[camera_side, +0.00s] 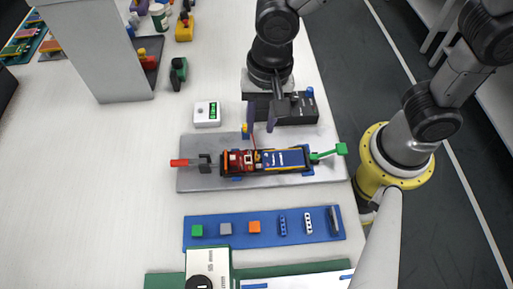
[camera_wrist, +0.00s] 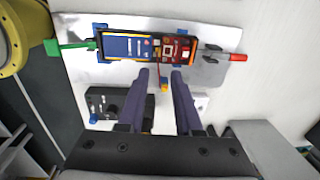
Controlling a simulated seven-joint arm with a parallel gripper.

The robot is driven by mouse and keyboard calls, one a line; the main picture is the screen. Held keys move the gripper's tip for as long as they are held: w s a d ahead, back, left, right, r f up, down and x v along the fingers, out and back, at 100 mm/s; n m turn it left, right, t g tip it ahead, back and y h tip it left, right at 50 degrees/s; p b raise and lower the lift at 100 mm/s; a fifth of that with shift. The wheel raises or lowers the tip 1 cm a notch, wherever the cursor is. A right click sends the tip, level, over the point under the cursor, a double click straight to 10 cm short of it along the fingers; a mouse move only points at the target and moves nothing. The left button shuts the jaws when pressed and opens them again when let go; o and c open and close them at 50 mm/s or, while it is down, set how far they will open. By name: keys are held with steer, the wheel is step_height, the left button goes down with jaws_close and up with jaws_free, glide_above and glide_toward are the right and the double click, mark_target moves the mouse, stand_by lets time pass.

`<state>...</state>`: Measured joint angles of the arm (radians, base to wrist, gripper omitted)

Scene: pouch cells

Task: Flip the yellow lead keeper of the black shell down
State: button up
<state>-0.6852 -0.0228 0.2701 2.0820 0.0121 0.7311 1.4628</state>
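The black shell (camera_side: 225,172) lies on a grey plate (camera_side: 205,145). It holds a blue pouch cell (camera_side: 283,160) and a red board (camera_side: 240,161); the wrist view also shows the cell (camera_wrist: 128,47) and board (camera_wrist: 176,48). The small yellow lead keeper (camera_side: 245,129) stands out at the shell's far long edge in the side view. In the wrist view the keeper (camera_wrist: 164,85) shows between my fingers, beside the shell's edge. My gripper (camera_wrist: 160,72) is open, its two purple fingers apart and nothing held. In the side view my gripper (camera_side: 259,130) reaches the shell's far edge. Contact with the keeper cannot be told.
A red-handled clamp (camera_side: 187,162) is at the plate's left end, a green-handled one (camera_side: 330,153) at its right. A white meter (camera_side: 207,113) and a black box (camera_side: 292,106) stand behind. A blue tray (camera_side: 268,240) with small parts lies in front.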

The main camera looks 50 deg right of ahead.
steer(key=f, duration=1)
steer(key=shift+w+a+f, duration=0.25)
steer(key=shift+w+a, duration=0.05)
steer(key=shift+c, duration=0.3)
jaws_close()
stand_by(0.7)
